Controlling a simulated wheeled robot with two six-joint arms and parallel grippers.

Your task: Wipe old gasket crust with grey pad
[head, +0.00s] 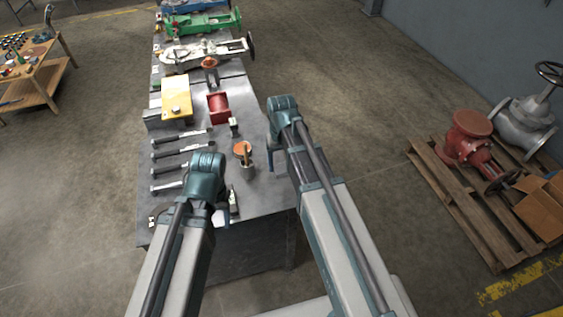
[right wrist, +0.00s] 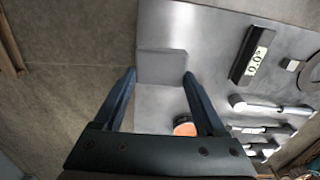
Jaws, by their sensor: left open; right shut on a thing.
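A grey pad (right wrist: 163,66) sits between the fingertips of my right gripper (right wrist: 160,74) in the right wrist view, above the bench top. In the head view my right gripper (head: 272,163) is at the bench's right edge, and the pad is hard to make out there. A round orange-brown face (head: 243,147), perhaps the gasket crust, is on a small part left of that gripper. It also shows in the right wrist view (right wrist: 185,126), partly behind a finger, apart from the pad. My left gripper (head: 224,213) is open near the bench's front end.
A readout device (right wrist: 250,55) lies near the left gripper. A red part (head: 218,107) and yellow box (head: 176,94) stand farther back. A pallet (head: 455,201) with valves is on the floor at right.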

